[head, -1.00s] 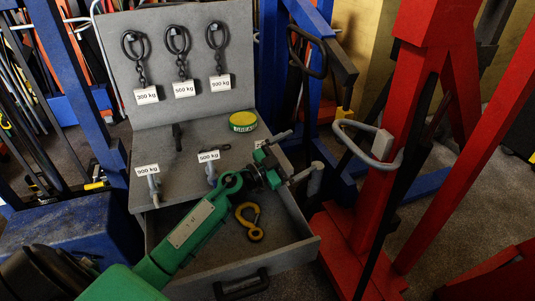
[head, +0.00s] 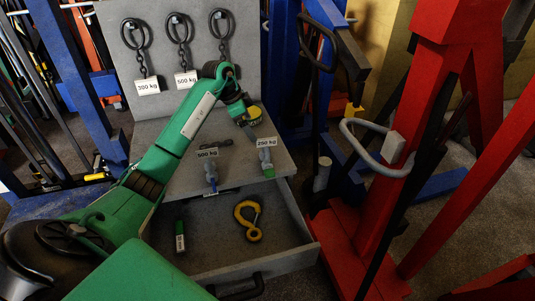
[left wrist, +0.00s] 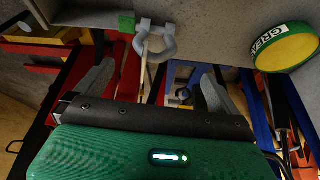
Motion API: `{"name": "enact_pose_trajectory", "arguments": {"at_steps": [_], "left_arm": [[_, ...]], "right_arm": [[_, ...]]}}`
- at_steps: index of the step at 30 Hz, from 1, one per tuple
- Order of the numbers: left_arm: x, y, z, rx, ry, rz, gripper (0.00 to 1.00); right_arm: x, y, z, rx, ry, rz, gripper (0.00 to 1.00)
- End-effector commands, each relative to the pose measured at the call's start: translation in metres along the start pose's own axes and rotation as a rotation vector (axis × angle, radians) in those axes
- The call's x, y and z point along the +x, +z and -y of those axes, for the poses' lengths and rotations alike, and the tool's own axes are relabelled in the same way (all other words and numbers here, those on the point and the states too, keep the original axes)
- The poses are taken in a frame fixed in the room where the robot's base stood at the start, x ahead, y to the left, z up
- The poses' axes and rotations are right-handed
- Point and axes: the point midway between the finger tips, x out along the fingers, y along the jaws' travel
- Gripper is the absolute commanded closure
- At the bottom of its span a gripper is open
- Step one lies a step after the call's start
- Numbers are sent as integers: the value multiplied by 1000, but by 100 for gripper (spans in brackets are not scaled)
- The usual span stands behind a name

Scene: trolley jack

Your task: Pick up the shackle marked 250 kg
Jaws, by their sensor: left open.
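The shackle marked 250 kg (head: 266,158) stands near the front right edge of the grey shelf (head: 282,158), its white tag (head: 266,142) facing me and a green part at its lower end. In the left wrist view the grey shackle (left wrist: 168,42) is ahead, roughly between the two finger directions, with its green pin end beside it. My left gripper (head: 249,121) is open and empty, above and just behind the shackle, apart from it. Its spread fingers show in the left wrist view (left wrist: 153,78). My right gripper is not in view.
A yellow-green grease tin (left wrist: 287,46) sits behind the gripper. Chains (head: 184,55) hang on the back panel. The open drawer (head: 215,258) holds a yellow hook (head: 248,220). A red frame (head: 405,120) stands right.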

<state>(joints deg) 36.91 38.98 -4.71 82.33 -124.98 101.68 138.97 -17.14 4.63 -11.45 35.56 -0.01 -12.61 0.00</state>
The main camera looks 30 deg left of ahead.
Motion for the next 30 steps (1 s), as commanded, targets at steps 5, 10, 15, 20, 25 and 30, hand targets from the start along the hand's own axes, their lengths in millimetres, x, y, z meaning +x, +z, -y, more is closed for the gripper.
{"name": "enact_pose_trajectory", "arguments": {"at_steps": [5,10,15,20,25,30], "left_arm": [[32,-1,-2,-2,6,2,0],[63,-1,-2,-1,5,0,0],[80,-1,-2,1,2,0,0],[91,-4,-5,2,5,-1,0],[117,-7,-9,0,6,-2,0],[133,-6,-8,1,3,-2,0]], "right_arm": [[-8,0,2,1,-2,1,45],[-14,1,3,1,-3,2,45],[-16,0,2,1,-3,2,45],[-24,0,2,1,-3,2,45],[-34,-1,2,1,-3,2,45],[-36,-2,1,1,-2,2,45]]}}
